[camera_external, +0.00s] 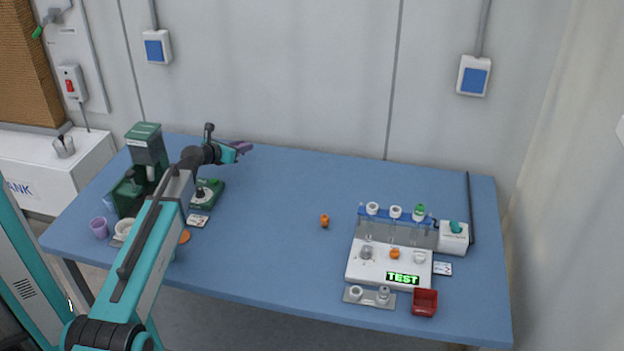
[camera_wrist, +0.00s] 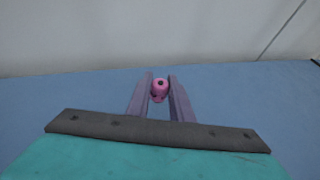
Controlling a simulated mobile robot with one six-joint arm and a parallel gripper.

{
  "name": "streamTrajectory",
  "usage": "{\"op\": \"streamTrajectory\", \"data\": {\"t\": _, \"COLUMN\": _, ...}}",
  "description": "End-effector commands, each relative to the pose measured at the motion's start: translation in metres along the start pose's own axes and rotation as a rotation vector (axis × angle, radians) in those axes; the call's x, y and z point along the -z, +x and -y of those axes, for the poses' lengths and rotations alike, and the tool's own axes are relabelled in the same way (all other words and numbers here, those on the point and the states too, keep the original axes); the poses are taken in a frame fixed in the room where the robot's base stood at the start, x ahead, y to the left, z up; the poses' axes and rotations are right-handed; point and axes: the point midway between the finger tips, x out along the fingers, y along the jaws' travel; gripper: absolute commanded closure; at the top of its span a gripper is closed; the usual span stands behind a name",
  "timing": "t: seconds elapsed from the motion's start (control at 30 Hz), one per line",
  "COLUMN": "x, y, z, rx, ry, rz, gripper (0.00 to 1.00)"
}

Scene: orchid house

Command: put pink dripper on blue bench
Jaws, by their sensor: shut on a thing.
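My gripper (camera_wrist: 160,92) is shut on the pink dripper (camera_wrist: 160,88), which shows as a small round pink piece with a dark centre between the two fingertips in the wrist view. In the external view my gripper (camera_external: 245,147) is over the back left part of the blue bench (camera_external: 290,185). The dripper cannot be made out there. I cannot tell whether the dripper touches the bench top or hangs just above it.
A green machine (camera_external: 147,150) and a purple cup (camera_external: 99,228) stand at the bench's left end. A small orange piece (camera_external: 324,220) lies mid-bench. A white test station (camera_external: 388,265) and a red box (camera_external: 425,302) are at the right. The back middle is clear.

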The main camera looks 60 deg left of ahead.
Motion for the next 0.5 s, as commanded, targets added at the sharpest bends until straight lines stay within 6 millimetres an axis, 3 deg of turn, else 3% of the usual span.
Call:
{"op": "streamTrajectory", "data": {"t": 0.2, "x": -0.005, "y": 0.0155, "z": -0.0046, "rx": 0.001, "ry": 0.0, "rz": 0.0, "gripper": 1.0}}
{"op": "streamTrajectory", "data": {"t": 0.5, "x": -0.0048, "y": 0.0161, "z": -0.0046, "rx": 0.001, "ry": 0.0, "rz": 0.0, "gripper": 1.0}}
